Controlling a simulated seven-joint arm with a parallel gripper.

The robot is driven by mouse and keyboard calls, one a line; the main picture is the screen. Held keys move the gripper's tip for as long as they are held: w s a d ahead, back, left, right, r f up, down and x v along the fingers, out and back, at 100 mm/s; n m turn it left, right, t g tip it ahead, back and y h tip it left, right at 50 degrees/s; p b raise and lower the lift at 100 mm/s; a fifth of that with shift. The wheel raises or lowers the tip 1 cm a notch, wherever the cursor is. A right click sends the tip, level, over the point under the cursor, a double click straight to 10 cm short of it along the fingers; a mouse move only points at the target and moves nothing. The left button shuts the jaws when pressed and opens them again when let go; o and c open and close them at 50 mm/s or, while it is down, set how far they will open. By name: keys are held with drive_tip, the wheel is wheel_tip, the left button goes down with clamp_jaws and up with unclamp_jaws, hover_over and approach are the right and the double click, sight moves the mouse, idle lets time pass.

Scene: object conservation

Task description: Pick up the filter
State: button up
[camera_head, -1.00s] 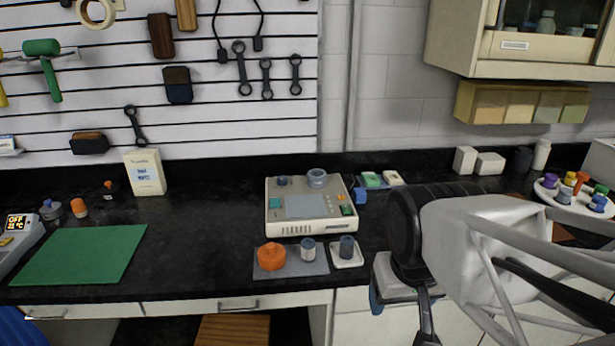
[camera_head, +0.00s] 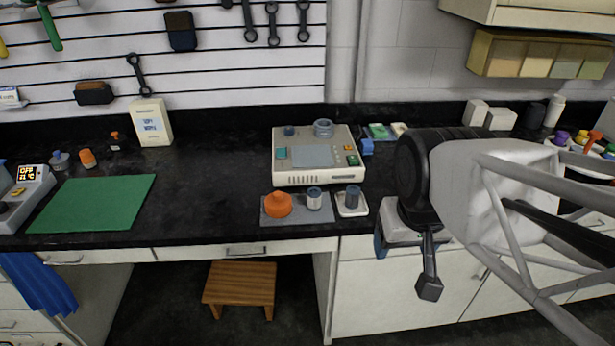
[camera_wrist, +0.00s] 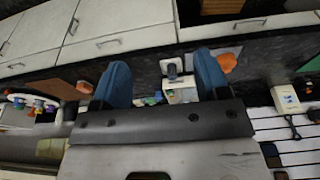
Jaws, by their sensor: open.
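No object is marked as the filter, and I cannot tell for sure which one it is. A dark grey cylinder (camera_head: 352,197) stands upright on a small white dish (camera_head: 352,212) in front of the cream device; it also shows in the wrist view (camera_wrist: 171,69). A smaller grey-white cylinder (camera_head: 314,201) stands to its left on a grey mat (camera_head: 296,217), beside an orange knobbed piece (camera_head: 278,205). My gripper (camera_wrist: 160,62) is open and empty, its blue fingers wide apart. In the head view it is right of the dish and partly hidden by my arm.
The cream device (camera_head: 300,176) stands behind the small parts. A green mat (camera_head: 95,203) lies at left, with a cream box (camera_head: 151,123) behind. White blocks (camera_head: 500,119) and a wall bin unit (camera_head: 530,58) are at right. A wooden stool (camera_head: 239,283) is below. The counter's middle left is clear.

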drive_tip(key=shift+o, duration=0.6)
